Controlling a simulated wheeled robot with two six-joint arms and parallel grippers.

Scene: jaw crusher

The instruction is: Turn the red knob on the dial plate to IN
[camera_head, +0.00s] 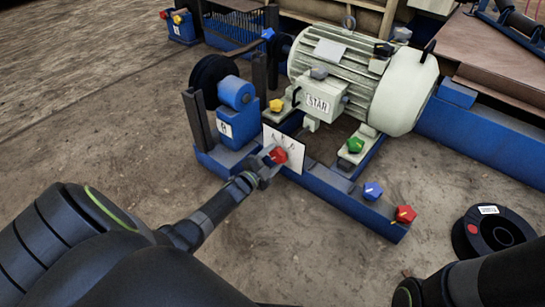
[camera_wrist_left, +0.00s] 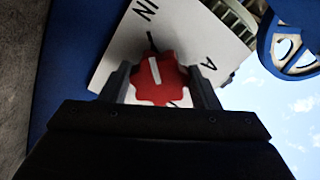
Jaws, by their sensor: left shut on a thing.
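The white dial plate (camera_head: 293,149) stands on the blue base frame, with dark markings. The red knob (camera_head: 279,155) sits on its face. My left gripper (camera_head: 268,160) reaches it from the lower left and is shut on the knob. In the left wrist view the red knob (camera_wrist_left: 160,80) is between the two fingers, with a white stripe pointing up and slightly left. The dial plate (camera_wrist_left: 112,50) shows the letters IN at upper left, a dark tick near the top and an A at right. The fingers and palm hide the plate's lower part.
A pale motor (camera_head: 350,75) marked STAR stands behind the plate. The blue base frame (camera_head: 345,197) carries green, blue and red knobs to the right. A black reel (camera_head: 490,232) lies on the floor at right. The floor at front is clear.

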